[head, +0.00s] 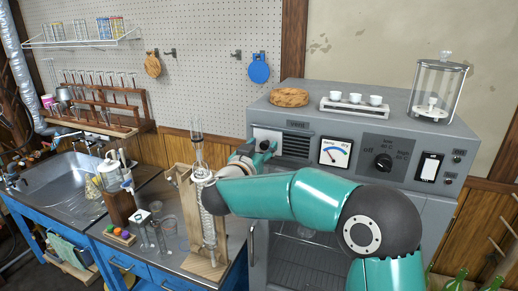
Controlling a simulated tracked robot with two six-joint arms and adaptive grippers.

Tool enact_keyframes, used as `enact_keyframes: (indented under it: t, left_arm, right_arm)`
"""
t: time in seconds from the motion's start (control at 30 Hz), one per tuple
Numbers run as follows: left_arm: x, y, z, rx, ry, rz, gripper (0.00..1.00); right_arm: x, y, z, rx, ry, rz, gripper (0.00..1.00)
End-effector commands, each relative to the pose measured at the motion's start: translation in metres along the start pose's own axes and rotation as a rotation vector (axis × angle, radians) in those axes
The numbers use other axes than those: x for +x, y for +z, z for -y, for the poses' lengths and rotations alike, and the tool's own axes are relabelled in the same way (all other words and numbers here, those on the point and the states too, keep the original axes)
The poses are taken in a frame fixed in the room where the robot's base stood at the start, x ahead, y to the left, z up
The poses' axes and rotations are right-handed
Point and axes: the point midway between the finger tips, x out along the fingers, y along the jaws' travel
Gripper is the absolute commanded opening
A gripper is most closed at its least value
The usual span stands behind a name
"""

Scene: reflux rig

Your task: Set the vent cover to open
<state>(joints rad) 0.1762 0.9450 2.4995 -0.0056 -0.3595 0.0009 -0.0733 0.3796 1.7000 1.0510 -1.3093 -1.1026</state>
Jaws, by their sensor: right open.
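The vent (295,146) is a dark slotted grille on the upper front of the grey cabinet, left of the dial gauge. A pale flat plate (264,132), which looks like the vent cover, sits at the left side of the slots. Several slots show uncovered to its right. My right gripper (264,147) is open in front of the plate's lower part and hides some of it. I cannot tell whether its fingers touch the plate. My right arm reaches across the cabinet front from the lower right. My left gripper is not in view.
The cabinet front (400,160) also has a gauge (335,153), a black knob (383,162) and a switch (429,167). A glass condenser on a wooden stand (205,268) stands close left of my gripper. Cups (355,98) and a glass jar (437,90) stand on top.

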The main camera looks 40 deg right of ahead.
Motion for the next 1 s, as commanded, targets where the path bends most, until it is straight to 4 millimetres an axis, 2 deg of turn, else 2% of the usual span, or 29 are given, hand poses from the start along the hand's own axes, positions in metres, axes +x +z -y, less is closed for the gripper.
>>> enact_keyframes:
  t: [0.17, 0.6, 0.8, 1.0]
  left_arm:
    - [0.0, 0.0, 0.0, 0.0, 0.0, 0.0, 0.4]
    - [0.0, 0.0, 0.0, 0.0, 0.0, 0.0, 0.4]
    - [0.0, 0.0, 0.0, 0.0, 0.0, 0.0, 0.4]
    - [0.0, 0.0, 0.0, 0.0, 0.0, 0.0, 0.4]
  right_arm:
    - [-0.02, -0.001, 0.001, 0.001, -0.004, -0.001, 0.5]
    - [-0.102, 0.001, 0.0, -0.001, -0.006, -0.001, 0.5]
    - [-0.117, 0.001, -0.001, 0.0, -0.002, -0.001, 0.5]
    - [-0.119, 0.001, -0.001, 0.0, -0.001, 0.0, 0.5]
